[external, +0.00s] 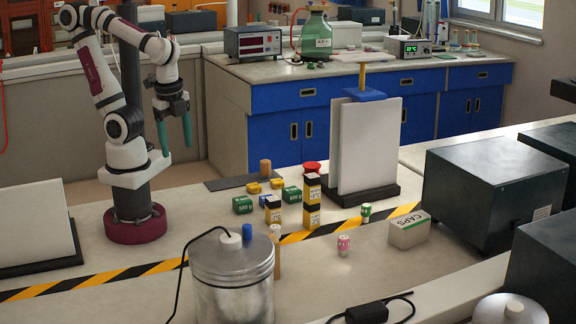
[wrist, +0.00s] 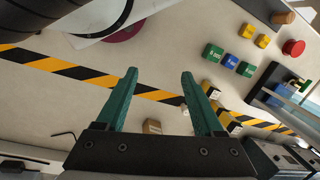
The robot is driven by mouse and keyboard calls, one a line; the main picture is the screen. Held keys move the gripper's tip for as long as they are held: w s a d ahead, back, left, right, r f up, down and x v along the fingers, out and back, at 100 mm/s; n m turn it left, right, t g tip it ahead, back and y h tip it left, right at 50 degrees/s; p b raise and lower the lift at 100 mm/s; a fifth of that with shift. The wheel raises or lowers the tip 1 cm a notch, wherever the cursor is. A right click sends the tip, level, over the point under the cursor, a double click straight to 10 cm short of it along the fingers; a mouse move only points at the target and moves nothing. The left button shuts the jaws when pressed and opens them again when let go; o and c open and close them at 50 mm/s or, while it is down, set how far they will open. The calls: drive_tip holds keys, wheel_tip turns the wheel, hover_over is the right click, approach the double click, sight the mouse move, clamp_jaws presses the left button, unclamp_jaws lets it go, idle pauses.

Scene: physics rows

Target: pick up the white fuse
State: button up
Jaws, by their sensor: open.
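A small white cylinder (external: 275,231), which looks like the white fuse, stands at the near middle of the bench, partly beside the metal canister. A tan piece (external: 277,262) shows just below it; I cannot tell whether it stands on that piece. In the wrist view a small pale thing (wrist: 185,109) by the right finger may be the same fuse. My gripper (external: 176,147) hangs high above the bench at the left, well apart from the fuse. Its two teal fingers are spread and empty, also in the wrist view (wrist: 159,74).
A pink-and-white fuse (external: 343,243) and a green-and-white fuse (external: 366,212) stand to the right, near the CAPS box (external: 409,230).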

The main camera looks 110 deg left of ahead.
drive_tip(key=w+a+f+t+y, duration=0.1)
drive_tip(key=w+a+t+y, duration=0.3)
drive_tip(key=w+a, duration=1.3)
drive_tip(key=m+t+h, duration=0.3)
drive_tip(key=t+h, duration=0.1)
drive_tip(key=h, duration=0.9)
approach(277, 233)
drive_tip(key=x, duration=1.1)
drive_tip(key=shift+w+d+f, duration=0.1)
drive_tip(key=shift+w+f, duration=0.05)
clamp_jaws()
